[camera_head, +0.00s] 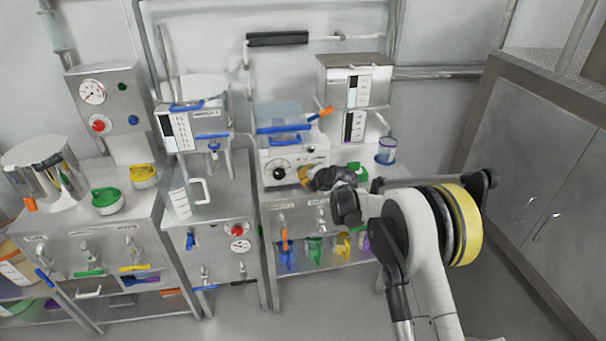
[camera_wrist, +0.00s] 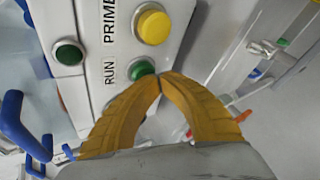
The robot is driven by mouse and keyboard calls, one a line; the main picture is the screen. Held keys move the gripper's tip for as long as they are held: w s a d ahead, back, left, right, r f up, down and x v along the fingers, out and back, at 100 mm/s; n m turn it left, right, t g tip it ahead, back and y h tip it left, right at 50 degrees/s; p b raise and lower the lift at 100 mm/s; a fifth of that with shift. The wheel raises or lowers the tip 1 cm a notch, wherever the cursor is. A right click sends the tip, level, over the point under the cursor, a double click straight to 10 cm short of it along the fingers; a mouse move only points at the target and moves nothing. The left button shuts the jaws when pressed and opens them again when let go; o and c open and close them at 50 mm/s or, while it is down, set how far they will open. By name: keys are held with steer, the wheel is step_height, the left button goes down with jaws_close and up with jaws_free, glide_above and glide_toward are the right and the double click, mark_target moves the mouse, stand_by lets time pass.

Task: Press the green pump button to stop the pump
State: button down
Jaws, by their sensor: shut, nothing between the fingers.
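The white pump unit (camera_head: 290,163) with a black dial stands on the middle bench in the head view. In the wrist view its panel (camera_wrist: 88,25) carries a green button (camera_wrist: 141,69) beside the word RUN, partly hidden by my fingers. My gripper (camera_wrist: 160,76) is shut and empty, its two yellow fingertips together at the lower right edge of that green button. I cannot tell whether they touch it. In the head view my gripper (camera_head: 303,174) is at the right side of the pump's front, and the green button cannot be made out there.
A larger yellow button (camera_wrist: 153,26) labelled PRIME sits close by the green one. A dark green round button or lamp (camera_wrist: 68,53) is at left on the panel. A blue-rimmed cup (camera_head: 386,152) and a green object (camera_head: 358,171) stand right of the pump.

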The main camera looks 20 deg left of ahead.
steer(key=shift+w, duration=0.1)
stand_by(0.3)
steer(key=shift+w+a, duration=0.2)
steer(key=shift+w, duration=0.05)
steer(key=shift+r, duration=0.1)
steer(key=shift+s+d+b, duration=0.2)
steer(key=shift+d+b, duration=0.05)
steer(key=shift+b, duration=0.1)
stand_by(0.3)
steer(key=shift+s+d, duration=0.15)
steer(key=shift+s, duration=0.05)
steer(key=s+d, duration=0.2)
steer(key=s, duration=0.1)
steer(key=s+b, duration=0.1)
steer(key=shift+s+d, duration=0.4)
